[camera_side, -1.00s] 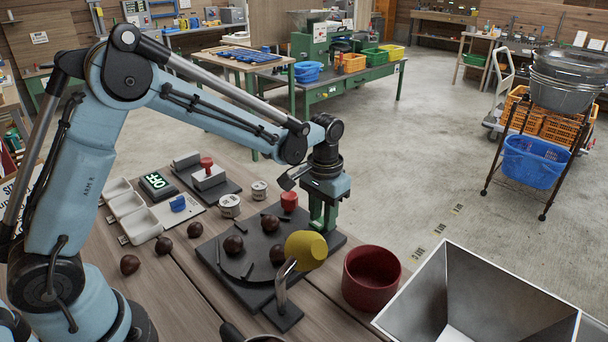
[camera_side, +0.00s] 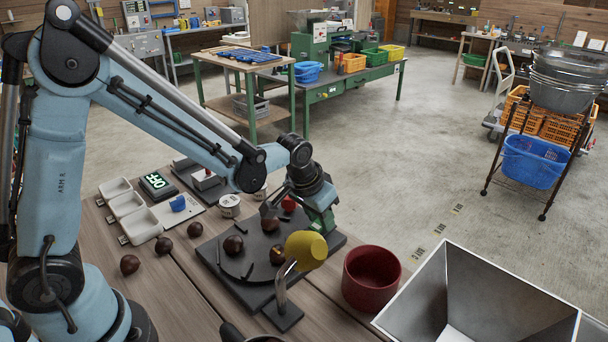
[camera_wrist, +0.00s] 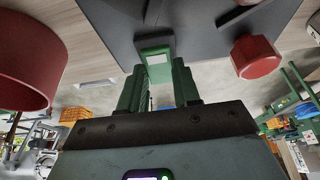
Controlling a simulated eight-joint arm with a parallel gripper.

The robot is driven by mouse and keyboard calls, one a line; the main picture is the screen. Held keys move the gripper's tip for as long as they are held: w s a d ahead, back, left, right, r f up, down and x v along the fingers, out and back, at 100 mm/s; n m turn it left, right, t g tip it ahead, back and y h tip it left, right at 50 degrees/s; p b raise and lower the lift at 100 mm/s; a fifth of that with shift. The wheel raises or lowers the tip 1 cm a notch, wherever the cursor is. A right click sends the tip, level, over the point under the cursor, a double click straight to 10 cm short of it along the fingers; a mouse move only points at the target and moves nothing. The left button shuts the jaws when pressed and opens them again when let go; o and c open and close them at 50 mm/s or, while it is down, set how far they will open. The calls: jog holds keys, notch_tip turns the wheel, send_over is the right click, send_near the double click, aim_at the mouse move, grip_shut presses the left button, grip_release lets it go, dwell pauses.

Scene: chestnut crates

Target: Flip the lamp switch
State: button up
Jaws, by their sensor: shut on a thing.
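In the side view a yellow lamp head (camera_side: 305,250) on a bent metal stem rises from a small black foot (camera_side: 283,318). My gripper (camera_side: 324,224) is behind it, tilted, low over the far right corner of a black base plate (camera_side: 222,266). In the wrist view my gripper (camera_wrist: 157,82) is shut on a small green piece with a pale face (camera_wrist: 155,57) at the plate's edge. I cannot tell for certain that this is the lamp switch. A display (camera_side: 156,182) in the side view reads OFF, with a blue part (camera_side: 178,203) beside it.
A red knob (camera_side: 289,204) stands near my gripper; the wrist view shows it at right (camera_wrist: 255,57). A dark red bowl (camera_side: 371,278) is to the right, beside a metal hopper (camera_side: 412,298). Brown chestnuts (camera_side: 233,245) lie on the plate and the wooden table.

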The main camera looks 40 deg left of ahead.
jog(key=o, duration=1.1)
jog(key=shift+c, duration=0.2)
jog(key=shift+r, duration=0.1)
jog(key=v, duration=1.2)
jog(key=s+a+t, duration=0.3)
jog(key=s+a, duration=0.1)
jog(key=s, duration=0.6)
jog(key=shift+s+a+f, duration=0.25)
jog(key=shift+s+f, duration=0.05)
jog(key=shift+f, duration=0.1)
